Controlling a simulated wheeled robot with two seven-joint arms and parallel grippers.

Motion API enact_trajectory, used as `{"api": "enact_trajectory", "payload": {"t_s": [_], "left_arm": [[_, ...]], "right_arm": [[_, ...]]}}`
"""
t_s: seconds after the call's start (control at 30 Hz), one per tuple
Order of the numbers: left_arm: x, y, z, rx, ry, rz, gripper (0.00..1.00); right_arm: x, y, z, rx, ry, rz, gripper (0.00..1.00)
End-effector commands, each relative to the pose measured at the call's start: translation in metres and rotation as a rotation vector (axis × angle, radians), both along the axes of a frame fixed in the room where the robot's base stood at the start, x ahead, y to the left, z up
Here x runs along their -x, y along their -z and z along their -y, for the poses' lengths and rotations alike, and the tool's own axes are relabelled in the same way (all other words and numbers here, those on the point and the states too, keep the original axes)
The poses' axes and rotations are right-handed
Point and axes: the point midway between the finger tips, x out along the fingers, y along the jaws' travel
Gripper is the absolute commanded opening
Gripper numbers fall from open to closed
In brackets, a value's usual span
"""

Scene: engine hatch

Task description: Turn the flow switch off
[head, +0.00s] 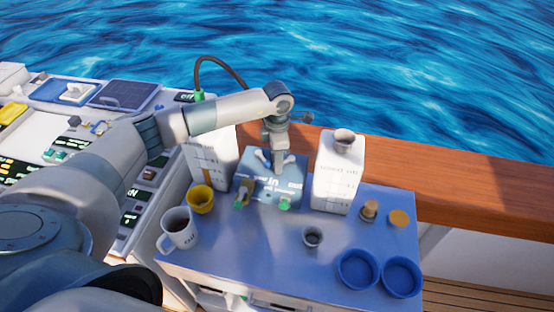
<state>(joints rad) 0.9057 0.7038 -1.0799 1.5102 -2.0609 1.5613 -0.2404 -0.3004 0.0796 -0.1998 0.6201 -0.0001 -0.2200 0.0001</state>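My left arm comes in from the left and reaches over the metal table. My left gripper (279,165) points down at the top of a blue box (262,190) with white lettering and two green fittings at its front. Its fingers are small and seen from behind the wrist, so I cannot tell whether they are open or shut, or whether they touch the box. Pale lever-like parts show beside the fingers. I cannot make out a part that is clearly the flow switch; the gripper and arm hide some of the box. My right gripper is not in view.
White jugs stand left (213,160) and right (340,175) of the box. A mug (178,229), a yellow cup (200,199) and blue bowls (358,269) stand on the table (260,258). A control panel (120,95) lies left; a wooden rail (470,190) runs behind.

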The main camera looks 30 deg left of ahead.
Motion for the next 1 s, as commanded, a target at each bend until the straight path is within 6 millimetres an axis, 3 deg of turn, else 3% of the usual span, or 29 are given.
{"api": "enact_trajectory", "payload": {"t_s": [0.07, 0.17, 0.67, 1.0], "left_arm": [[0.0, 0.0, 0.0, 0.0, 0.0, 0.0, 0.23], [0.0, 0.0, 0.0, 0.0, 0.0, 0.0, 0.0], [0.001, 0.0, 0.004, 0.001, -0.068, 0.002, 0.0], [0.005, 0.002, 0.015, 0.0, -0.292, 0.003, 0.0]], "right_arm": [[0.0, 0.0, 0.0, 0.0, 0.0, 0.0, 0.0], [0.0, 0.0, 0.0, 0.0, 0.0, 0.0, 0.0], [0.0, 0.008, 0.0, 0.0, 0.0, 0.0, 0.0], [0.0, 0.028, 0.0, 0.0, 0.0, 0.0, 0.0]]}}
